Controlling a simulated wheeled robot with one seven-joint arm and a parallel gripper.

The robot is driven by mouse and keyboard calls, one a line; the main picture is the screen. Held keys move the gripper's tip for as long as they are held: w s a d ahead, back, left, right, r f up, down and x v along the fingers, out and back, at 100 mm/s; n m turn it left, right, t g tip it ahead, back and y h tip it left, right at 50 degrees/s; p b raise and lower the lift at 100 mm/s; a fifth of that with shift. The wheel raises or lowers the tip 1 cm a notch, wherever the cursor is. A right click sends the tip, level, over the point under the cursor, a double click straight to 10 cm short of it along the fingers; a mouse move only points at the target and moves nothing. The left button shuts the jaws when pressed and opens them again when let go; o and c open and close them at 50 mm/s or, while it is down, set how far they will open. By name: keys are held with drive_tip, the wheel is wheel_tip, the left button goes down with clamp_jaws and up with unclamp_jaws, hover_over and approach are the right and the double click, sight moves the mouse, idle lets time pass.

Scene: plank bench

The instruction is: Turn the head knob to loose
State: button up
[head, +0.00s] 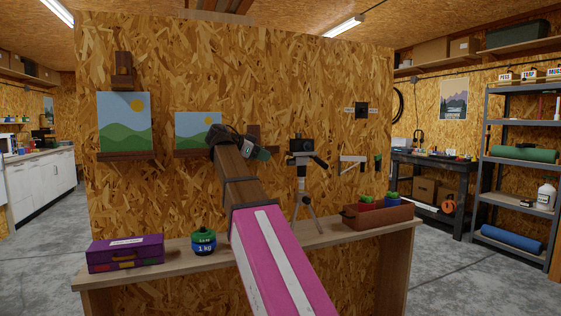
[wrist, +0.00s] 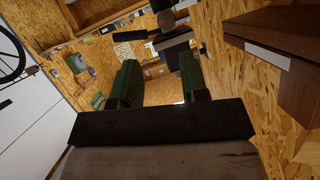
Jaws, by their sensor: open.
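Dark handle-like parts stick out at the head's sides; the head knob is too small to tell apart there. No loose marking is readable. My gripper (head: 262,154) is left of the camera, apart from it. In the wrist view my gripper (wrist: 160,82) has its two green-padded fingers spread, with nothing between them.
A purple case (head: 125,254), a 1 kg weight (head: 203,242) and a brown planter box (head: 378,216) stand on the bench (head: 180,267). Two landscape pictures (head: 124,122) (head: 198,131) sit on wall ledges left of the tripod.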

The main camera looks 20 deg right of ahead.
sight(287, 161)
drive_tip(key=x, duration=0.7)
drive_tip(key=w+x, duration=0.1)
drive_tip(key=x, duration=0.2)
drive_tip(key=shift+d+r, duration=0.1)
drive_tip(key=shift+d, duration=0.3)
drive_tip(key=c, duration=0.7)
drive_tip(key=shift+o, duration=0.3)
